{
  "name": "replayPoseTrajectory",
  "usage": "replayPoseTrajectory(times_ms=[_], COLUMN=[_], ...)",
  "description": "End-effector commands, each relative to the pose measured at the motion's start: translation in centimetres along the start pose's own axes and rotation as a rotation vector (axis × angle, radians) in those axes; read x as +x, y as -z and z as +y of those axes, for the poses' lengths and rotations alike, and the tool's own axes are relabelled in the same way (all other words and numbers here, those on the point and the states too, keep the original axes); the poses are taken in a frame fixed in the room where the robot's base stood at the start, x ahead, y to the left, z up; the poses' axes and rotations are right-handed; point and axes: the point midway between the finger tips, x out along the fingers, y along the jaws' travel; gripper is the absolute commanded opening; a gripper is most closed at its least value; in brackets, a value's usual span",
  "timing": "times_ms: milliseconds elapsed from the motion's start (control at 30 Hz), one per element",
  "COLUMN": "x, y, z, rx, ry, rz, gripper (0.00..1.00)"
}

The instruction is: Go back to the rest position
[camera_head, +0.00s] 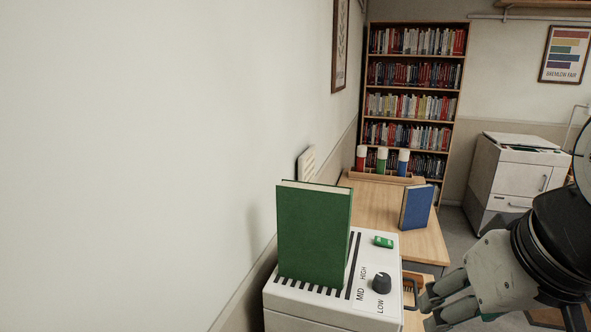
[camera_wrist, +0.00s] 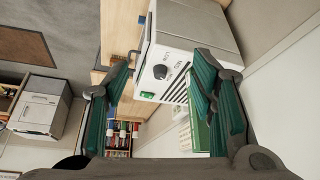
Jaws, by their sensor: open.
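My gripper (camera_head: 428,306) is at the lower right of the head view, to the right of a white appliance (camera_head: 300,318). In the wrist view my gripper (camera_wrist: 163,62) has its two green-padded fingers spread, with nothing held between them. A green book (camera_head: 315,235) stands upright on the appliance's slotted top, to the left of my gripper and apart from it. In the wrist view the green book (camera_wrist: 200,135) shows partly behind the right finger. The appliance (camera_wrist: 190,25) with its dark knob (camera_wrist: 160,72) lies beyond the fingertips.
A blue book (camera_head: 417,207) stands on the wooden table (camera_head: 375,202) behind the appliance. Red, green and blue canisters (camera_head: 382,160) stand in a wooden tray farther back. A bookcase (camera_head: 412,75) and a copier (camera_head: 515,180) are at the back. The wall (camera_head: 150,150) bounds the left.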

Motion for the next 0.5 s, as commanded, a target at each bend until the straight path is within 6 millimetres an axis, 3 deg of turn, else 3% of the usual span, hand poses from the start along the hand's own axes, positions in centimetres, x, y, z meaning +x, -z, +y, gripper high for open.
replayPoseTrajectory(times_ms=[133,500], x=[0.01,0.02], y=[-1.08,-1.15], z=[0.03,0.02], rx=[-0.004,-0.004], ry=[-0.005,-0.005], rz=[0.024,0.025], gripper=[0.51,0.51])
